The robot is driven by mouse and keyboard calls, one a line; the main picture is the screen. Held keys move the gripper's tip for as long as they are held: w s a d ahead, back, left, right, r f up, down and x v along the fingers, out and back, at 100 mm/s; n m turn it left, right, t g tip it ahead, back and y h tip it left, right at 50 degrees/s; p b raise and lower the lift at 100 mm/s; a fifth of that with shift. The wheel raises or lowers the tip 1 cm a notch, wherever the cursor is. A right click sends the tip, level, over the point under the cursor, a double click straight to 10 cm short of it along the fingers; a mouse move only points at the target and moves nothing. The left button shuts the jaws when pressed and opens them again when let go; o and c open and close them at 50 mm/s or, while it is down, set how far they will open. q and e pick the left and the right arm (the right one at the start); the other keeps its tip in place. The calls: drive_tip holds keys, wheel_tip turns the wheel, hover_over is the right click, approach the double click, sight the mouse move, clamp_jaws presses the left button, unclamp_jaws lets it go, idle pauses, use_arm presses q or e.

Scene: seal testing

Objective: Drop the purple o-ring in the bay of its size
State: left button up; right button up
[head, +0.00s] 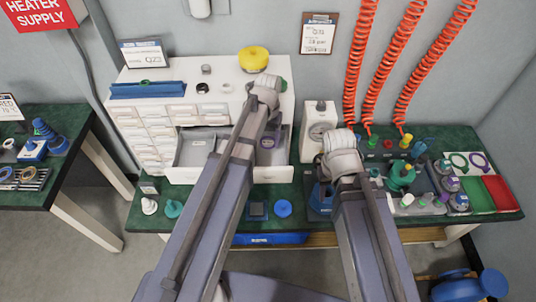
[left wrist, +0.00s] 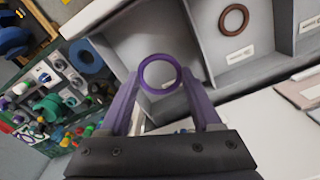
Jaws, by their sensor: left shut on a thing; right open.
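The purple o-ring (left wrist: 160,72) is between the fingertips of my left gripper (left wrist: 160,82), which is shut on it. It is over the end bay (left wrist: 135,38) of an open grey drawer in the left wrist view. In the head view the ring (head: 268,142) shows over the drawer's right end. I cannot tell its exact height above the floor of the bay. The neighbouring bay holds a brown ring (left wrist: 233,19) and a small label. My right gripper (head: 322,182) is over the bench right of the drawer; its open fingers are mostly hidden by its arm.
The open drawer (head: 187,175) sticks out from a white cabinet (head: 130,120). A white gauge unit (head: 319,120) stands right of it. Green and red trays (head: 500,190) and several fittings crowd the right bench. My left arm hides the drawer's middle in the head view.

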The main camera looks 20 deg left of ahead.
sight(268, 156)
use_arm(q)
wheel_tip(268, 156, down, 2)
drive_tip(key=shift+b, duration=0.35)
use_arm(e)
drive_tip(key=shift+f, duration=0.95)
use_arm(q)
drive_tip(key=shift+f, duration=0.1)
use_arm(e)
drive_tip(key=shift+f, duration=0.1)
use_arm(q)
wheel_tip(268, 156, down, 4)
drive_tip(key=b, duration=0.3)
drive_tip(key=shift+r+b, duration=0.25)
drive_tip(key=shift+b, duration=0.1)
use_arm(e)
wheel_tip(268, 156, down, 4)
drive_tip(key=shift+r, duration=0.25)
use_arm(q)
drive_tip(key=shift+f+b, duration=0.65)
use_arm(e)
drive_tip(key=shift+f, duration=0.65)
use_arm(q)
drive_tip(key=shift+r, duration=0.1)
drive_tip(key=o, duration=1.4)
drive_tip(key=shift+r, duration=0.1)
use_arm(e)
drive_tip(key=shift+r, duration=0.2)
